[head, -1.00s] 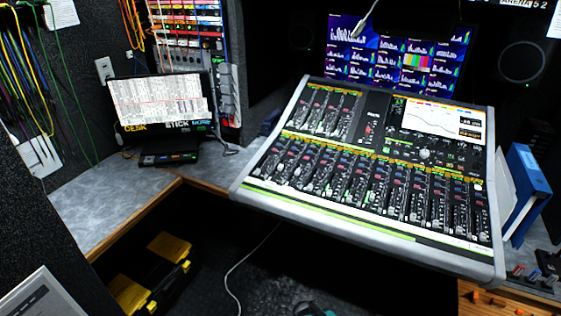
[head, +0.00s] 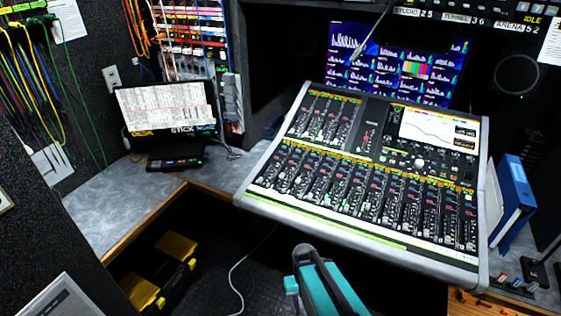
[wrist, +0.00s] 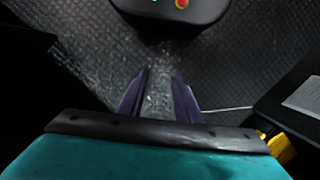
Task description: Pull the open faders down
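The mixing console (head: 330,225) stands at the right of the head view, tilted toward me, with several rows of faders (head: 365,195) across its face. The fader caps are too small to tell which are up. A screen with a curve (head: 438,130) sits at its upper right. My teal arm shows at the bottom centre of the head view, below the console's front edge. My gripper (wrist: 160,80) shows in the wrist view, its two dark fingers apart with nothing between them, above the dark floor. The console is not in the wrist view.
A grey counter (head: 110,215) with a wooden edge runs along the left and holds a laptop-like screen (head: 165,108). A black and yellow case (head: 160,270) stands on the floor below. A blue binder (head: 512,195) stands right of the console. A white cable (head: 238,275) lies on the floor.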

